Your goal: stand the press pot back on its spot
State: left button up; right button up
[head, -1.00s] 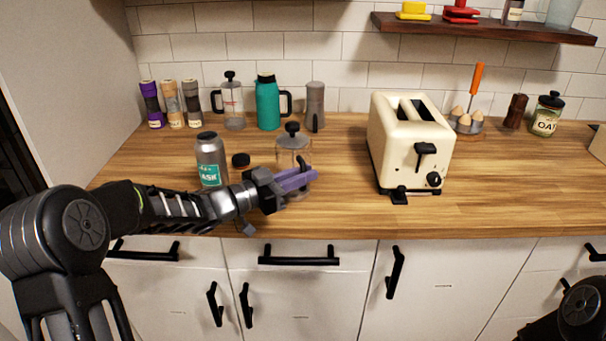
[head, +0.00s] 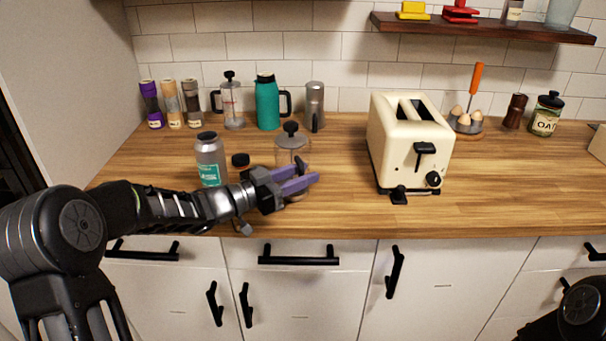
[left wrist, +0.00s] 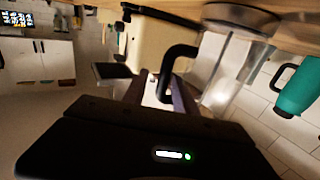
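A clear glass press pot (head: 290,150) with a dark lid and knob stands upright near the front of the wooden counter, left of the toaster. Its lower part is partly hidden by my left gripper (head: 304,182). The purple fingers are apart, at the pot's handle side. In the left wrist view, the black handle (left wrist: 181,52) reaches between the parted fingers of the left gripper (left wrist: 165,92), with the glass body beside it. A second glass press pot (head: 233,108) stands at the back wall. My right gripper is out of view.
A grey labelled bottle (head: 209,155) and a small dark lid (head: 240,160) are close left of the pot. A teal jug (head: 267,105) and a grey canister (head: 314,105) stand behind. A cream toaster (head: 405,145) is to the right. Bare counter lies between pot and toaster.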

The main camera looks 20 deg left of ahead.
pick_arm(q)
jog(key=b+v, duration=0.1)
jog(key=v, duration=1)
jog(key=shift+s+a, duration=0.2)
